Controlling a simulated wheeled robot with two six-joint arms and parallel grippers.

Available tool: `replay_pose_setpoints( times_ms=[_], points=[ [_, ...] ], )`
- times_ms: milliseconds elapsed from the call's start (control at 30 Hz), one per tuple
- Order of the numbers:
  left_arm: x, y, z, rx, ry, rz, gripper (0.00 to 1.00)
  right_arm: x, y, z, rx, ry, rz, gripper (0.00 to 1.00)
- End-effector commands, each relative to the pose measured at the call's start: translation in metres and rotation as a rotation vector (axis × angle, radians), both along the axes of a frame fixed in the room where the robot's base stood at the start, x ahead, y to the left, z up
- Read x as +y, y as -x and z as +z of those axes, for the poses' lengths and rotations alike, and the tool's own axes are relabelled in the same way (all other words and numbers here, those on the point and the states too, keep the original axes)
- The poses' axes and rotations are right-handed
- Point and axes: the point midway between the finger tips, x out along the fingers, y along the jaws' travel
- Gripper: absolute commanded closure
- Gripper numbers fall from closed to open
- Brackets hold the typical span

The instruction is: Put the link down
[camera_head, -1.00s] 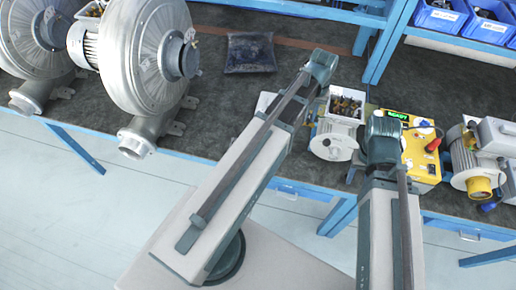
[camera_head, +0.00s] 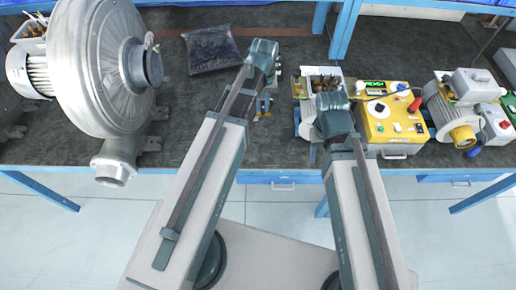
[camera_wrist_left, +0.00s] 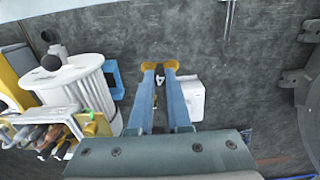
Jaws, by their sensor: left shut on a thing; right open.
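My left gripper (camera_head: 263,108) points down over the dark bench, between the bag and the motor with the open terminal box. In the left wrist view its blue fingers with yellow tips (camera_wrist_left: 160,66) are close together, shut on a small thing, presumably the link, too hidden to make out. A white piece (camera_wrist_left: 193,100) lies on the bench beside the fingers. My right gripper (camera_head: 318,150) is open near the bench's front edge, in front of the motor; its fingers are mostly hidden by my wrist. The motor (camera_wrist_left: 80,85) is left of the fingers in the wrist view.
A large blower (camera_head: 95,70) stands at the left and a dark bag (camera_head: 210,48) lies behind my left wrist. A yellow test box (camera_head: 385,120) with a lit green display and another motor (camera_head: 462,105) stand at the right. Bare bench (camera_head: 200,105) lies between blower and left arm.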

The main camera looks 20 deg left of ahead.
Motion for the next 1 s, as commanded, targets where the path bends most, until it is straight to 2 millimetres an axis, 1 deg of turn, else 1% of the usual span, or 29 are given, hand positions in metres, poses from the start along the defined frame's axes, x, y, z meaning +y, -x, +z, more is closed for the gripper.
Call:
replay_pose_setpoints(
  times_ms=[33, 167, 267, 367, 400, 500, 600, 700, 833, 1000],
  points=[
    [-0.001, 0.002, -0.011, 0.000, 0.000, 0.000, 1.00, 0.000, 0.000, -0.011, 0.000, 0.000, 0.001, 0.50],
    [-0.006, 0.005, -0.027, 0.000, 0.000, -0.001, 1.00, 0.000, 0.000, -0.027, 0.000, 0.000, 0.002, 0.50],
    [-0.013, 0.012, -0.045, 0.000, 0.000, -0.003, 1.00, 0.000, 0.000, -0.045, 0.000, 0.001, 0.002, 0.50],
    [-0.024, 0.023, -0.067, 0.000, 0.000, -0.004, 1.00, 0.000, 0.000, -0.067, 0.000, 0.001, 0.003, 0.50],
    [-0.032, 0.031, -0.079, 0.000, 0.000, -0.005, 1.00, 0.000, 0.000, -0.079, 0.000, 0.001, 0.003, 0.50],
    [-0.051, 0.052, -0.105, 0.000, 0.000, -0.006, 1.00, 0.000, 0.000, -0.105, 0.000, 0.001, 0.004, 0.50],
    [-0.069, 0.072, -0.126, 0.000, 0.000, -0.006, 1.00, 0.000, 0.000, -0.126, 0.000, 0.001, 0.003, 0.50],
    [-0.083, 0.090, -0.143, 0.000, 0.000, -0.005, 1.00, 0.000, 0.000, -0.143, 0.000, 0.001, 0.003, 0.50],
    [-0.096, 0.106, -0.157, 0.000, 0.000, -0.003, 1.00, 0.000, 0.000, -0.157, 0.000, 0.001, 0.003, 0.50],
    [-0.103, 0.116, -0.165, 0.000, 0.000, 0.000, 1.00, 0.000, 0.000, -0.165, 0.000, 0.001, 0.003, 0.50]
  ],
)
